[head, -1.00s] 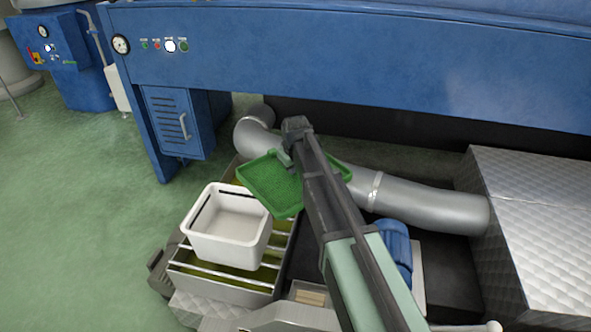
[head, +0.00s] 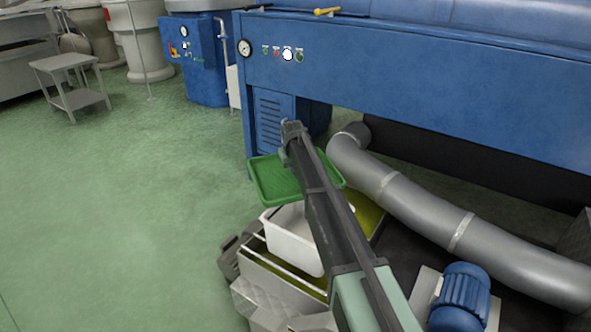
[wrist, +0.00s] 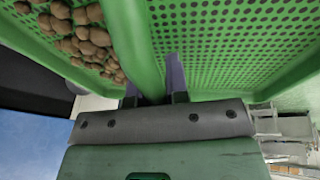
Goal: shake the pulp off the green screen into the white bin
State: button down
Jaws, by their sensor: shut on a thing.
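The green screen (head: 275,181) is a shallow perforated tray, held up off the floor in the head view, partly hidden behind my arm. My gripper (wrist: 154,86) is shut on a green bar across the screen's middle. In the wrist view the screen (wrist: 230,45) has brown round lumps of pulp (wrist: 85,35) on the left of the bar; the part right of the bar looks bare. The white bin (head: 287,245) stands just below the screen in the head picture, its right side covered by my arm. Whether the screen is directly over the bin I cannot tell.
The bin rests on a metal trough with white bars (head: 282,275) and olive-coloured contents. A grey pipe (head: 420,208) and a blue motor (head: 462,297) lie to the right. A large blue machine (head: 400,85) stands behind. Green floor (head: 130,200) is open on the left.

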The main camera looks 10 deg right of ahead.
jog(key=s+r+t, duration=0.1)
jog(key=r+t, duration=0.1)
jog(key=s+r+t, duration=0.1)
jog(key=r+t, duration=0.1)
jog(key=s+r+t+y+p, duration=0.1)
jog(key=s+r+t, duration=0.1)
jog(key=r+t, duration=0.1)
jog(key=shift+d, duration=0.35)
jog(key=s+t+b, duration=0.1)
jog(key=t+b, duration=0.1)
jog(key=s+r+t+b, duration=0.1)
jog(key=s+b, duration=0.1)
jog(key=s+d+m+t+b, duration=0.1)
jog(key=s+t+b, duration=0.1)
jog(key=shift+s+r+t+y, duration=0.1)
jog(key=shift+r+t+y, duration=0.2)
jog(key=shift+y, duration=0.1)
jog(key=shift+s+r, duration=0.1)
jog(key=shift+r, duration=0.25)
jog(key=shift+s+d+r+t+b, duration=0.1)
jog(key=shift+s+r+t+b, duration=0.2)
jog(key=shift+t, duration=0.3)
jog(key=shift+r, duration=0.1)
